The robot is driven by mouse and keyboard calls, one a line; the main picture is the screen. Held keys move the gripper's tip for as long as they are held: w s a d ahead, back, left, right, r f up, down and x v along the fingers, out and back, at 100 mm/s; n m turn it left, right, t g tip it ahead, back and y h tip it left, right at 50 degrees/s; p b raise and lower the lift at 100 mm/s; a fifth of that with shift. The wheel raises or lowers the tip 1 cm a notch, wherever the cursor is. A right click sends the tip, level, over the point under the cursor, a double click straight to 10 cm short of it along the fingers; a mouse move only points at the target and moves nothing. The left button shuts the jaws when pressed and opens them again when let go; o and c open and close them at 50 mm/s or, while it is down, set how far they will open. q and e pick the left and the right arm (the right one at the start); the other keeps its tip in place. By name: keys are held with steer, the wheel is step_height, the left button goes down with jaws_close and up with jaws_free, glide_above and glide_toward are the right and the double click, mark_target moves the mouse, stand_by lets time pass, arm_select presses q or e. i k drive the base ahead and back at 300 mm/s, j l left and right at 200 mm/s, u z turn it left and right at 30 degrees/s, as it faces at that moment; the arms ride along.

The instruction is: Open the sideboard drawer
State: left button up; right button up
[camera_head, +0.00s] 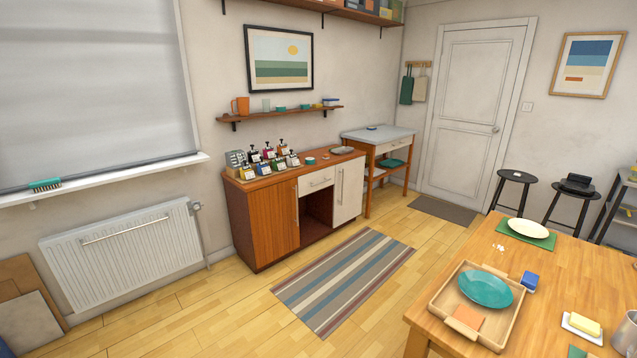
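The wooden sideboard (264,220) stands against the far wall, left of the middle of the view. Its white drawer (315,181) is at the top centre, above an open dark recess, and looks shut, with a small bar handle on its front. A wood door is left of the drawer and a white door with an upright handle is right of it. Several bottles and a rack stand on the sideboard's top. Neither of my grippers shows in this view.
A striped rug (345,278) lies on clear floor in front of the sideboard. A wooden table (560,280) with a tray (448,300) and dishes fills the lower right. A radiator (125,255) is at left. A small side table (378,135) stands right of the sideboard.

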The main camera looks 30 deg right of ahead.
mark_target(313, 181)
steer(key=i+z, duration=0.45)
steer(key=i, duration=1.55)
steer(key=i+z, duration=0.7)
steer(key=z, duration=0.15)
steer(key=i+z, duration=0.45)
steer(key=i, duration=0.15)
steer(key=i+l+u, duration=0.3)
steer(key=i+l, duration=0.25)
steer(key=i, duration=0.15)
steer(key=i+l+u, duration=0.3)
steer(key=l, duration=0.3)
steer(key=i+l+u, duration=0.15)
steer(key=l, duration=0.2)
steer(key=i+l+u, duration=0.15)
steer(key=l, duration=0.15)
steer(key=i+l+u, duration=0.1)
steer(key=l, duration=0.3)
